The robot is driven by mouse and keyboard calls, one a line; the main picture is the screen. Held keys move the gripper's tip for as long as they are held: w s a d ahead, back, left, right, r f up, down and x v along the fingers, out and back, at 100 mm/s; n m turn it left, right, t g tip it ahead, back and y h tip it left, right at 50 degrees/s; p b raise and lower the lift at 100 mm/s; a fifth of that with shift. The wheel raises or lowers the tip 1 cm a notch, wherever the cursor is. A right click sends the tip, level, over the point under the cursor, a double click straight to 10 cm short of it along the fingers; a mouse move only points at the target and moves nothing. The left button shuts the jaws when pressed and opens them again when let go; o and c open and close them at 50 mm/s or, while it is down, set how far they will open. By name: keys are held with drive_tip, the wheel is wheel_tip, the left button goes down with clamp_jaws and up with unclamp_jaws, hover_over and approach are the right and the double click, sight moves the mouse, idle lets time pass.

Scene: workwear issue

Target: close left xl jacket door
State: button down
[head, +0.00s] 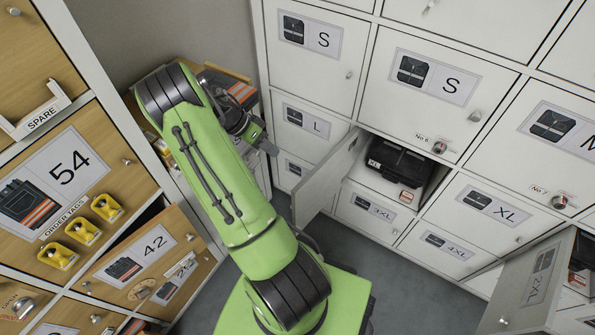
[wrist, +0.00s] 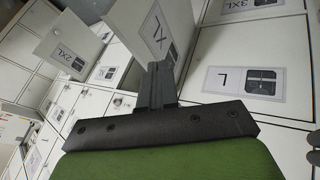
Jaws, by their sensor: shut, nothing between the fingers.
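The left XL jacket door (head: 328,182) is a white panel standing open, swung out from the left side of its compartment. A folded black jacket (head: 398,158) lies inside that compartment. In the wrist view the door (wrist: 133,20) shows its XL label behind my fingers. My gripper (head: 268,148) is just left of the door in the head view, partly hidden by my green arm. In the wrist view the fingers (wrist: 157,72) are together and empty, overlapping the door's lower part. I cannot tell if they touch it.
A 2XL door (head: 530,285) also stands open at the lower right; it shows in the wrist view (wrist: 70,48). Grey floor (head: 405,290) lies clear between the cabinets.

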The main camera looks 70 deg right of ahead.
drive_tip(key=s+f+b, duration=0.2)
drive_tip(key=s+f, duration=0.4)
drive_tip(key=s, duration=0.2)
drive_tip(key=shift+s+d+f, duration=0.15)
drive_tip(key=shift+d+f, duration=0.05)
drive_tip(key=shift+f, duration=0.05)
